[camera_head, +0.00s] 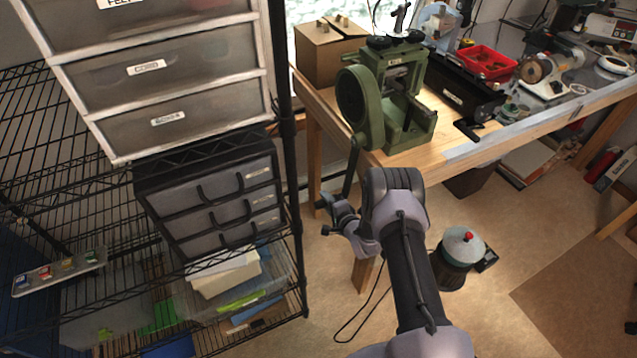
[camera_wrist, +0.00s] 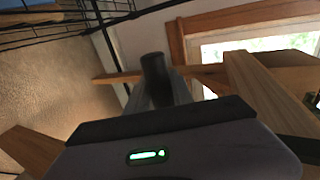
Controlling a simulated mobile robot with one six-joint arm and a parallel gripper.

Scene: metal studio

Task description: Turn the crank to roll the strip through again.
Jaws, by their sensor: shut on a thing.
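The green rolling mill (camera_head: 410,118) stands on the near left corner of the wooden bench. A large green wheel is on its left side, and the dark crank arm (camera_head: 351,172) hangs down from there, past the bench edge. My gripper (camera_head: 338,212) is at the crank's lower end, below the bench top, and is shut on the crank handle. I cannot make out the strip for certain in the rollers.
A black shelf rack with grey drawers (camera_head: 215,205) stands close left of my gripper. A bench leg (camera_head: 366,287) and a round canister with a red knob (camera_head: 461,247) are below. A cardboard box (camera_head: 325,52) and red tray (camera_head: 487,62) sit on the bench.

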